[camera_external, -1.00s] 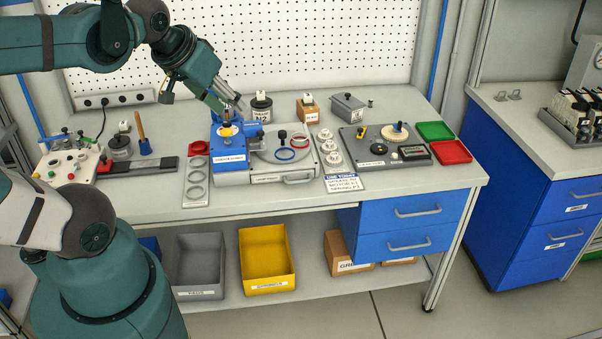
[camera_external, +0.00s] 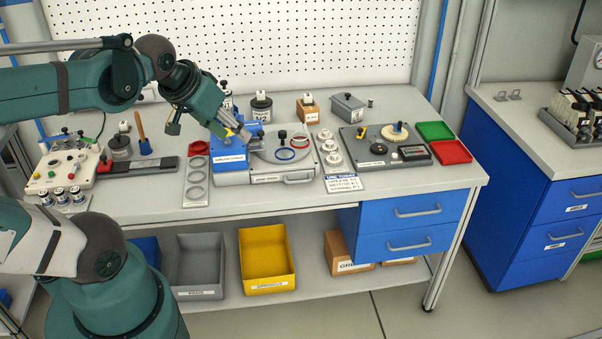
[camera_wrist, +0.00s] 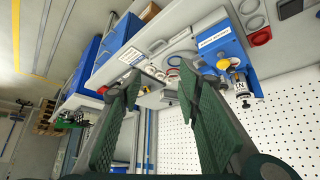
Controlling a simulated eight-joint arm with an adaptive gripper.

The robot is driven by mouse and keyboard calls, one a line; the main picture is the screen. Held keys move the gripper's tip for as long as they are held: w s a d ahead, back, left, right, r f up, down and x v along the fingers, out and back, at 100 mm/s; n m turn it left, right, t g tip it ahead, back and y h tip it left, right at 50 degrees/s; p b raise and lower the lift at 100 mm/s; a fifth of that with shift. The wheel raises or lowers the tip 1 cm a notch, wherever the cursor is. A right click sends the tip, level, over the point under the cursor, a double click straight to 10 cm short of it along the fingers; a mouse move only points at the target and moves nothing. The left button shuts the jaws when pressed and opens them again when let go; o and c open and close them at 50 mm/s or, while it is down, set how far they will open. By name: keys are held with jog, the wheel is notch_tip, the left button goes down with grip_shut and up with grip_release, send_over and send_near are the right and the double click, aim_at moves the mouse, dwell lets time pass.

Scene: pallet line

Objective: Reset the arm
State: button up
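My gripper (camera_external: 242,132) is over the bench in the external view, beside the top of the blue labelled block (camera_external: 229,165). Whether it touches the block there cannot be told. In the wrist view my gripper (camera_wrist: 160,78) shows two green ridged fingers spread wide with nothing held between them. The blue block (camera_wrist: 220,42) is to the right of the fingers, with a yellow knob (camera_wrist: 222,65) on it. In the external view my fingers partly hide the block's top.
A round plate fixture (camera_external: 262,168) with rings adjoins the blue block. Green (camera_external: 435,131) and red (camera_external: 451,152) trays are at the right. A white control box (camera_external: 65,170) stands at the left. A pegboard (camera_external: 300,40) bounds the back. The front right bench corner is clear.

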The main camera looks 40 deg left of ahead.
jog(key=shift+f+b, duration=0.95)
jog(key=shift+f, duration=0.4)
